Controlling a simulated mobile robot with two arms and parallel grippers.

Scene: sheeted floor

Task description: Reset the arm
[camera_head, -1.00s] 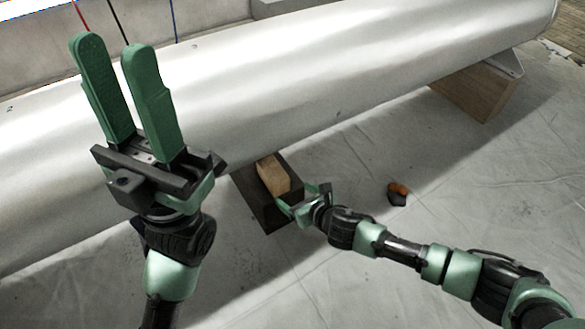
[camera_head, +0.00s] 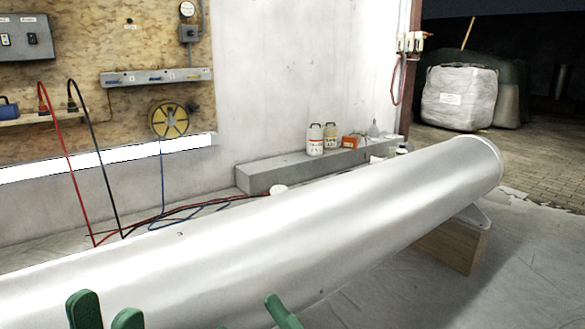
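My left gripper (camera_head: 106,306) shows at the bottom left, only its two green fingers in the frame. The fingers stand upright with a gap between them and nothing in it, so it is open. My arms are out of view.
The cylinder lies across the view, its right end by a wooden block (camera_head: 453,245). Behind it are a concrete ledge (camera_head: 285,172) with white bottles (camera_head: 315,139), red and black cables, and a yellow reel (camera_head: 170,120). Sheeted floor (camera_head: 400,300) is clear at lower right.

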